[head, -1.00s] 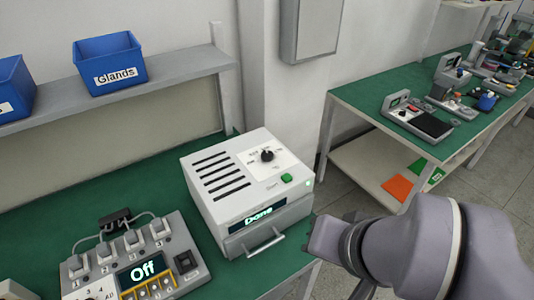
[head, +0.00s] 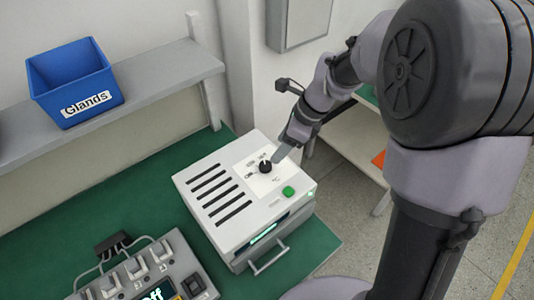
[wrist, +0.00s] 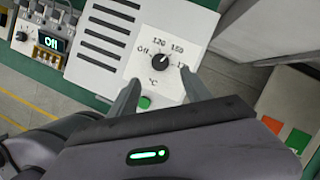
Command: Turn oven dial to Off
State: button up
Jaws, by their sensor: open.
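The white oven (head: 207,222) stands on the green bench with its black dial (head: 265,168) on top. In the wrist view the dial (wrist: 160,60) sits on a panel marked Off, 120, 150 and a partly hidden higher number. Its white pointer mark appears to face up and right, towards 150; Off is to its left. My gripper (wrist: 160,77) is open, with one finger on each side of the dial's near side. The dial is not gripped. In the head view my gripper (head: 281,156) is at the dial; contact cannot be told.
A green button (head: 288,191) is beside the dial panel, close to my left finger in the wrist view. The oven's front handle (head: 268,257) faces the bench edge. A control box (head: 150,268) is at left, and a blue Glands bin (head: 75,80) is on the shelf.

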aim_at(266, 165)
jog(key=b+x, duration=0.2)
jog(key=x, duration=0.7)
jog(key=shift+w+a+f, duration=0.1)
jog(key=shift+a+f, duration=0.05)
jog(key=shift+f, duration=0.1)
grip_shut()
